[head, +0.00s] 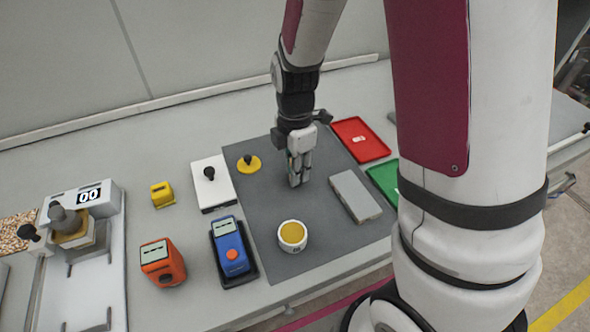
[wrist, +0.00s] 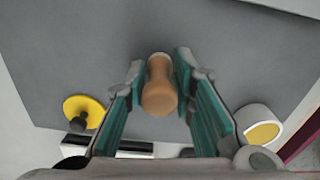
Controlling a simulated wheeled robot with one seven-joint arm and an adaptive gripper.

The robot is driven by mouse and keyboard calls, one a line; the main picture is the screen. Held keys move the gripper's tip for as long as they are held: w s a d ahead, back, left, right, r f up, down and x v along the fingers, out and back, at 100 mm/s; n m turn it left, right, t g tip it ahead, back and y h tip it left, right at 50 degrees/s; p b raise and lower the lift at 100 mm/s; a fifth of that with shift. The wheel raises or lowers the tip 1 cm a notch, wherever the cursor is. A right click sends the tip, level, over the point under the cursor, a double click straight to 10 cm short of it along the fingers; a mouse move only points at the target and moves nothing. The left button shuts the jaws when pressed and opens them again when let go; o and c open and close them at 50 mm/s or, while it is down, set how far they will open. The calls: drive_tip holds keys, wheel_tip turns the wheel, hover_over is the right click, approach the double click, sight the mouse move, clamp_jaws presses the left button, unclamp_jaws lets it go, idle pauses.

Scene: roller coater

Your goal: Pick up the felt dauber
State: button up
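The felt dauber, as I take it, is the tan, wooden-looking piece (wrist: 159,92) between my fingers in the wrist view. It has a rounded near end and a narrower neck; its far end is hard to make out. My gripper (wrist: 160,68) has one fingertip on each side of its neck, very close to it. Whether the pads touch it cannot be told. In the head view my gripper (head: 298,178) points down over the grey mat (head: 290,204), and I cannot make out the dauber there.
On the mat are a yellow disc with black knob (head: 248,167), a white cup with yellow contents (head: 292,239) and a grey block (head: 355,195). Red (head: 360,139) and green (head: 382,180) trays lie right. Blue (head: 231,249) and orange (head: 162,263) devices stand left.

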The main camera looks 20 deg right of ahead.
clamp_jaws()
drive_tip(key=shift+r, duration=0.85)
drive_tip(key=shift+s+d+r, duration=0.1)
drive_tip(key=shift+s+r, duration=0.1)
drive_tip(key=shift+r, duration=0.85)
drive_tip(key=s+d, duration=0.1)
drive_tip(key=s, duration=0.3)
drive_tip(key=s+d, duration=0.2)
drive_tip(key=s, duration=0.1)
drive_tip(key=s+d+r, duration=0.1)
drive_tip(key=s, duration=0.3)
drive_tip(key=shift+s+d, duration=0.35)
drive_tip(key=shift+d, duration=0.05)
drive_tip(key=shift+s+r+p, duration=0.15)
drive_tip(key=shift+s+p, duration=0.1)
drive_tip(key=shift+p, duration=0.1)
drive_tip(key=shift+w+d+p, duration=0.1)
drive_tip(key=shift+p, duration=0.25)
drive_tip(key=shift+r+p, duration=0.15)
drive_tip(key=shift+p, duration=0.25)
